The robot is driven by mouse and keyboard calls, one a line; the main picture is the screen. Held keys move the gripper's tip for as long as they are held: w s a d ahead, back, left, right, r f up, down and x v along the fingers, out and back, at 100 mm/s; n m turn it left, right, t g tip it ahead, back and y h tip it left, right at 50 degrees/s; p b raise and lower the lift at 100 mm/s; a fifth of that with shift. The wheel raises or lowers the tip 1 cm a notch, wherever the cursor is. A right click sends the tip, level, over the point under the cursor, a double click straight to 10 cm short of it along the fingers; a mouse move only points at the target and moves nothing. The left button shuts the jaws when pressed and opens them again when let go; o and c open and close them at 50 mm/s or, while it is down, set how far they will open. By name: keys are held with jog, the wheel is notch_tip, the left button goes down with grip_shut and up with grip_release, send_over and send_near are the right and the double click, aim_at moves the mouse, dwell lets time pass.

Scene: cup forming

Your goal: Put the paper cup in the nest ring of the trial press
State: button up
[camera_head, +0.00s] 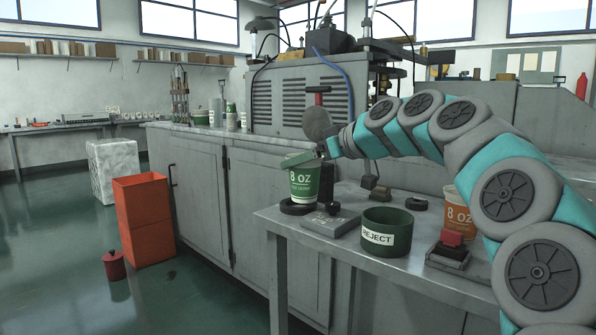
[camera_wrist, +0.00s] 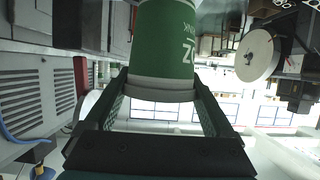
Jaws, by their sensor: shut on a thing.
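The green paper cup marked 8 OZ (camera_head: 304,184) is upright at the left end of the grey bench. My gripper (camera_head: 303,160) is shut on its upper part, from the right and behind. In the wrist view the cup (camera_wrist: 165,40) appears upside down between the two fingers (camera_wrist: 160,100), its pale rim towards the palm. The dark nest ring (camera_head: 290,209) of the trial press lies directly under the cup. The cup's base overlaps the ring in the picture; I cannot tell whether it is seated or just above. The ring's far side is hidden.
A grey sloped plate (camera_head: 331,224) lies just right of the ring. A green REJECT bin (camera_head: 388,238) stands further right. An orange 8 OZ cup (camera_head: 457,218) and a red-topped block (camera_head: 449,247) are near my arm.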

jog(key=shift+w+a+f+p, duration=0.15)
jog(key=shift+w+a+f, duration=0.15)
jog(key=shift+w+f, duration=0.45)
jog(key=shift+w+a+f+p, duration=0.15)
jog(key=shift+w+a+f, duration=0.1)
jog(key=shift+w+f, duration=0.5)
jog(key=shift+w+a+f+p, duration=0.15)
jog(key=shift+w+a+f, duration=0.25)
jog(key=shift+w, duration=0.6)
jog(key=shift+d+f, duration=0.1)
jog(key=shift+f, duration=0.15)
jog(key=o, duration=1.4)
jog(key=shift+d+r, duration=0.1)
jog(key=shift+r, duration=0.15)
